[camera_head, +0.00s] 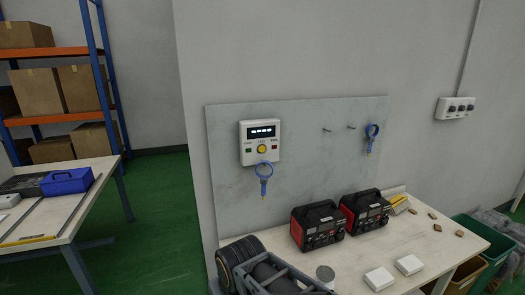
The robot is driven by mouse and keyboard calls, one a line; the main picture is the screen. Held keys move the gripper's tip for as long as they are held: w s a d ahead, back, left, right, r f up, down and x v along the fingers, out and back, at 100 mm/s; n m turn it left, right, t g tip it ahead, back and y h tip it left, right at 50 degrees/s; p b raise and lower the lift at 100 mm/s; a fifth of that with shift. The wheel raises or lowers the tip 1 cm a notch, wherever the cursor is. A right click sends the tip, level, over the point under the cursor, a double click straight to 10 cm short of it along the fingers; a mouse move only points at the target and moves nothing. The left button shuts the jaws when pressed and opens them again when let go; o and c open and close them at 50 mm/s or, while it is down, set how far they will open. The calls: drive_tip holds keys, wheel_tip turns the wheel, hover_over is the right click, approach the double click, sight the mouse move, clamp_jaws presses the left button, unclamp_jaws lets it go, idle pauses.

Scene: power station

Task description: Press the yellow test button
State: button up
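The yellow test button (262,149) is a round button on the front of a white control box (244,156). The box is mounted on a grey panel on the wall, left of the panel's middle. A small green button (248,150) sits to its left and a small red one (274,146) to its right. A dark display (262,132) is above it. The yellow button is in clear view with nothing in front of it. Dark links that look like my arm show at the bottom centre, well below the box. My gripper's fingers are not in view.
A blue ringed tool (264,171) hangs just below the box; another (372,132) hangs further right. Two red-black chargers (317,226) (365,212) and white blocks (379,278) stand on the workbench (448,238). A left table (88,201) holds a blue case (67,181). Green floor separates them.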

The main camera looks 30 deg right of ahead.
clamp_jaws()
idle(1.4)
